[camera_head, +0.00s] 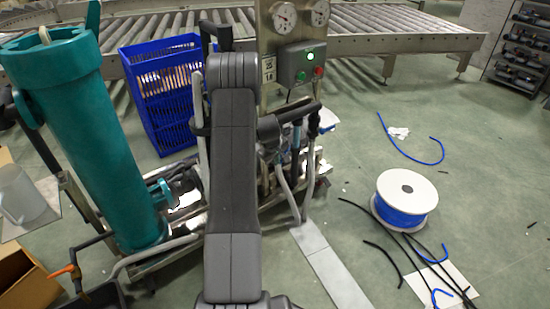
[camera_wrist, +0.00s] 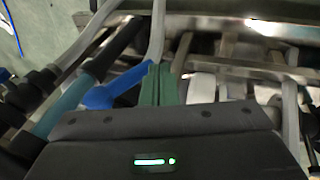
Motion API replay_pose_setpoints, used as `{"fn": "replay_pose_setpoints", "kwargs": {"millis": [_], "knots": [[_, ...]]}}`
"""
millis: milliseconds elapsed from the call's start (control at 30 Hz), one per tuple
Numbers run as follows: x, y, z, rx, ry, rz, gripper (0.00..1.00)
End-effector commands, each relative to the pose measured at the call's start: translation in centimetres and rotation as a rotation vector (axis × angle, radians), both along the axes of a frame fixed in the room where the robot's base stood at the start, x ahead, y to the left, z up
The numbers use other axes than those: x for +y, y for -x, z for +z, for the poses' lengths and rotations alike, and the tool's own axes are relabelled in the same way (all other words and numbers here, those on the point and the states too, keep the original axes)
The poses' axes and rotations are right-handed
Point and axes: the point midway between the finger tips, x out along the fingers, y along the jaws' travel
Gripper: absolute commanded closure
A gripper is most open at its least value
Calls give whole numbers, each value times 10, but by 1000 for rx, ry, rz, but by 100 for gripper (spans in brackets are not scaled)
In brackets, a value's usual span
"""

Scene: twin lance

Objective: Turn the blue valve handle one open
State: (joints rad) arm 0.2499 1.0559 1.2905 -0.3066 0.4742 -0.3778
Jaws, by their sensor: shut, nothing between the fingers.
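A blue handle (camera_wrist: 102,96) shows in the wrist view, just left of my gripper's fingers. It slants up to the right, and its far end reaches the fingers' edge; I cannot tell whether they touch. My gripper (camera_wrist: 158,72) has green fingers that are together with nothing between them, pointing in among the pipes. In the head view my own dark arm covers the middle of the pipe skid, and the gripper and the blue handle cannot be made out there.
Pipes and a teal tube (camera_wrist: 62,106) crowd the gripper's left side. A large teal filter vessel (camera_head: 85,135) stands left of my arm. A control box (camera_head: 302,66) with gauges (camera_head: 284,18) stands behind. A blue crate (camera_head: 165,95) and cable spool (camera_head: 404,198) flank the skid.

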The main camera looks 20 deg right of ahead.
Motion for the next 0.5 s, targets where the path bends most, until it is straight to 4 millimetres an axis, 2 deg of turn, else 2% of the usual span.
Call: {"fn": "replay_pose_setpoints", "kwargs": {"millis": [500], "knots": [[-13,-5,-20,1,-1,-1,100]]}}
